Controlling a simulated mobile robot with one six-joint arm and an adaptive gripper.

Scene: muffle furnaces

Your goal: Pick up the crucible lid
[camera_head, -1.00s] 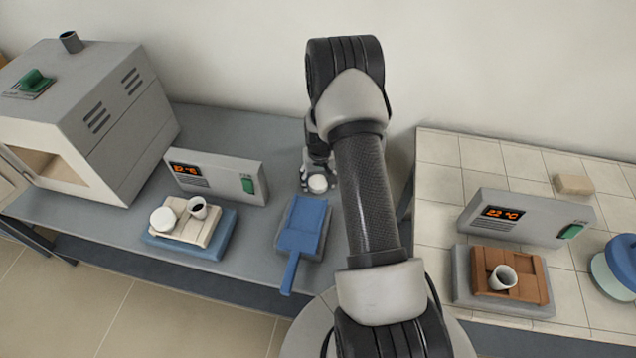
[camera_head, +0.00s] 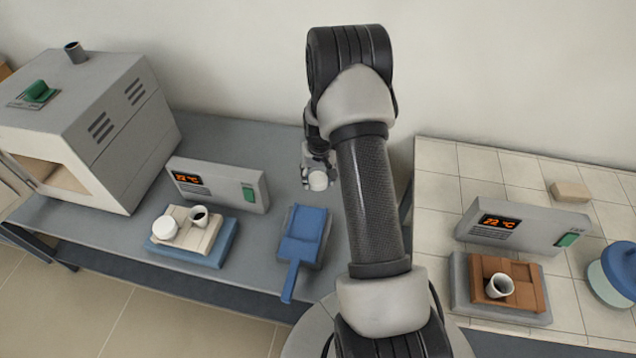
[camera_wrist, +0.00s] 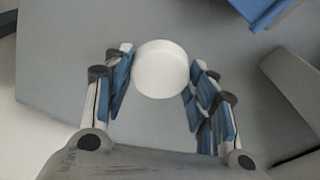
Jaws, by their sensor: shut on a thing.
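The crucible lid (camera_wrist: 161,69) is a round white disc between the blue-padded fingers of my gripper (camera_wrist: 160,80) in the wrist view. In the head view the lid (camera_head: 318,181) shows at the tip of my gripper (camera_head: 317,176), over the grey bench behind the blue scoop-like tool. My gripper is shut on the lid. Whether the lid is clear of the bench is hard to tell. A white crucible (camera_head: 200,216) with a dark inside stands on a pale tray at the left, beside another round white piece (camera_head: 165,227). Another white crucible (camera_head: 500,285) stands on a brown tray at the right.
A grey furnace (camera_head: 92,125) stands at the left. Grey control boxes with displays (camera_head: 218,184) and (camera_head: 525,229) stand behind the trays. The blue long-handled tool (camera_head: 303,236) lies on the bench. A tan block (camera_head: 570,192) and a blue-and-white round container (camera_head: 610,275) are at the right.

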